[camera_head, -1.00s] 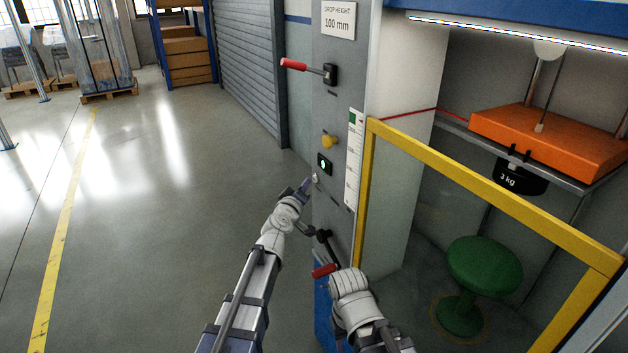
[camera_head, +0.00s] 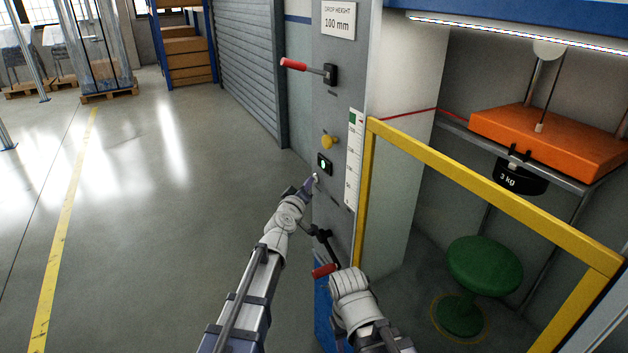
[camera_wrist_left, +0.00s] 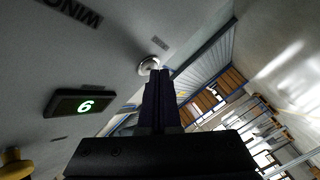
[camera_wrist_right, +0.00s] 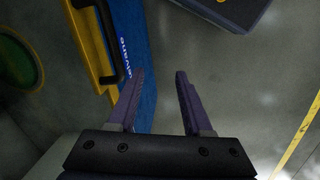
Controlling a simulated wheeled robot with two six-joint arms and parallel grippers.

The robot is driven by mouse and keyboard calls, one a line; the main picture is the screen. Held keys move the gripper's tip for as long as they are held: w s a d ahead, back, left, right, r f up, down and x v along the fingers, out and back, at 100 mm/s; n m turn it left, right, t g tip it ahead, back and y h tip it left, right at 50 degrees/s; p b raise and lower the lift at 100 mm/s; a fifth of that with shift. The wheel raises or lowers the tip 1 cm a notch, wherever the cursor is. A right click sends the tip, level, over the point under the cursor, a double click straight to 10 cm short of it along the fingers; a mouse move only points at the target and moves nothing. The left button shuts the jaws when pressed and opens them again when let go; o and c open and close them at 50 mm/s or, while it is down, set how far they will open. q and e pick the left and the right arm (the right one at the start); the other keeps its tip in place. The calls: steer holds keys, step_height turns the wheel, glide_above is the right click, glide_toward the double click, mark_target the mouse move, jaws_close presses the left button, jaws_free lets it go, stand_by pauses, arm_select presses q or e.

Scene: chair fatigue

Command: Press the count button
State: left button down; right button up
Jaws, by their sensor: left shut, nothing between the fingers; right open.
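The small pale round button (camera_head: 315,177) is on the grey panel, just below the counter display (camera_head: 324,164) with its lit green digit. The button also shows in the left wrist view (camera_wrist_left: 148,66), just beyond the fingertips, and the display is at the left there (camera_wrist_left: 86,104). My left gripper (camera_head: 309,187) is shut and empty, its tips at or very close to the button. I cannot tell whether they touch; the fingers partly cover the button. My right gripper (camera_wrist_right: 158,80) is open and empty, low in front of the machine.
Above the display are a yellow knob (camera_head: 328,142) and a red-handled lever (camera_head: 294,64). A yellow guard frame (camera_head: 490,190) closes off the green stool (camera_head: 485,266).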

stand_by(0.5)
arm_select(q)
steer(key=shift+s+a, duration=0.35)
steer(key=shift+a, duration=0.2)
steer(key=shift+s+a, duration=0.45)
steer(key=shift+a, duration=0.3)
steer(key=shift+s+a, duration=0.45)
steer(key=shift+a, duration=0.25)
steer(key=shift+s+a, duration=0.45)
steer(key=shift+a, duration=0.3)
